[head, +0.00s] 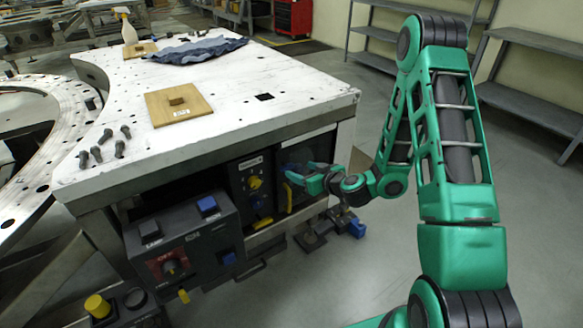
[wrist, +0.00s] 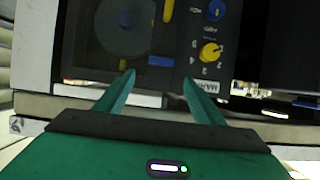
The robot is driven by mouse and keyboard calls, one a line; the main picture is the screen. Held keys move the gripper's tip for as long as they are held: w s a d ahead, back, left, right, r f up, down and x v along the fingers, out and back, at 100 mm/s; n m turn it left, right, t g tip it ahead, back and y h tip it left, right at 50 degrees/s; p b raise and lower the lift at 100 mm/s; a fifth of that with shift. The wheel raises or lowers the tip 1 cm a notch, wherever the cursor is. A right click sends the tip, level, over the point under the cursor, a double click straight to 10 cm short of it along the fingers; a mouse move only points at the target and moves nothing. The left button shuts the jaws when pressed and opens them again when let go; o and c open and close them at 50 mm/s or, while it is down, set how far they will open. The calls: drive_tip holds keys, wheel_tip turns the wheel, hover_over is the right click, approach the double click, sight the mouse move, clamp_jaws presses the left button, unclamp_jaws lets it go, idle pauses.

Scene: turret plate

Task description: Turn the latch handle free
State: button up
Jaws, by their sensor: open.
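A yellow bar handle (head: 288,197) stands upright on the dark door in the table's front, just below my gripper in the head view. It shows at the top of the wrist view (wrist: 168,10). A short blue bar (wrist: 161,61) lies across the door in the wrist view. I cannot tell for sure which of the two is the latch handle. My gripper (head: 289,175) is in front of the door, its fingers open and empty. In the wrist view the fingertips (wrist: 156,78) point at the door, with the blue bar between and beyond them.
A control panel with a yellow knob (head: 255,183) and a blue knob (wrist: 214,11) sits beside the door. A grey box with buttons (head: 180,240) juts out farther left. The white tabletop (head: 225,90) overhangs above.

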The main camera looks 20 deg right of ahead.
sight(289, 165)
drive_tip(key=x, duration=0.9)
drive_tip(key=c, duration=1)
drive_tip(key=shift+d, duration=0.35)
drive_tip(key=shift+c, duration=0.2)
